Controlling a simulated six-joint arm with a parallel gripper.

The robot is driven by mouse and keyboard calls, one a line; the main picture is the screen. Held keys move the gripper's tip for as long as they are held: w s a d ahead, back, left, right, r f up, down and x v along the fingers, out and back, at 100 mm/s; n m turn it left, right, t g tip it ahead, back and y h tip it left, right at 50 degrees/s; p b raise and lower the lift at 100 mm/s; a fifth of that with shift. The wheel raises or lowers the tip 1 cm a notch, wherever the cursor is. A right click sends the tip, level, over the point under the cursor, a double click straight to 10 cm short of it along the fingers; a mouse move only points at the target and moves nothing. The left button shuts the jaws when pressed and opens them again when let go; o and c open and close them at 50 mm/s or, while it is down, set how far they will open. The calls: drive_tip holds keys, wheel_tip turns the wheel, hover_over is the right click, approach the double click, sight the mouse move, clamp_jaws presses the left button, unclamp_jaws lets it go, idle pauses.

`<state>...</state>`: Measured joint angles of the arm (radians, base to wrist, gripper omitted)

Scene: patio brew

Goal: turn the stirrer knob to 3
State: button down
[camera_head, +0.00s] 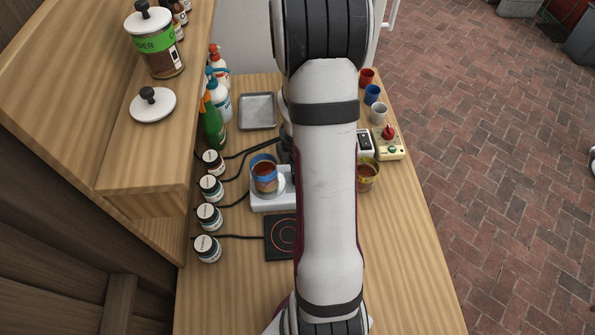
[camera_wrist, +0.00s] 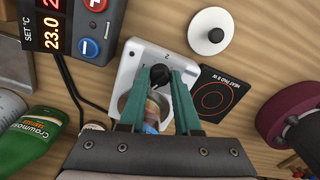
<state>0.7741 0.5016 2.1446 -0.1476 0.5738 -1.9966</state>
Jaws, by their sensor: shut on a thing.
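The stirrer (camera_head: 262,202) is a pale box on the wooden table, partly hidden behind my arm in the head view. It also shows in the wrist view (camera_wrist: 127,72). Its black knob (camera_wrist: 160,76) sits between the green fingertips of my gripper (camera_wrist: 161,82), which is shut on it. Small marks show on the stirrer face near the knob, but I cannot read which one the knob points to. A blue-rimmed vessel of brown liquid (camera_head: 265,178) stands on the stirrer. My arm hides the gripper and knob in the head view.
A dark heat pad (camera_head: 281,236) lies beside the stirrer. Several small jars (camera_head: 209,217) and a green bottle (camera_head: 212,128) line the left side, with black cables between. A controller reading 23.0 (camera_wrist: 66,25) is near the stirrer. A yellowish cup (camera_head: 368,175) stands right of my arm.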

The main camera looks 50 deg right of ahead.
drive_tip(key=m, duration=0.6)
drive_tip(key=shift+m, duration=0.3)
drive_tip(key=m, duration=0.6)
drive_tip(key=shift+a, duration=0.1)
drive_tip(key=m, duration=0.5)
drive_tip(key=shift+m, duration=0.3)
drive_tip(key=m, duration=0.6)
drive_tip(key=shift+w, duration=0.1)
drive_tip(key=m, duration=0.6)
drive_tip(key=shift+m, duration=0.4)
drive_tip(key=m, duration=1.1)
drive_tip(key=shift+m, duration=0.4)
drive_tip(key=m, duration=0.5)
drive_tip(key=shift+m, duration=0.4)
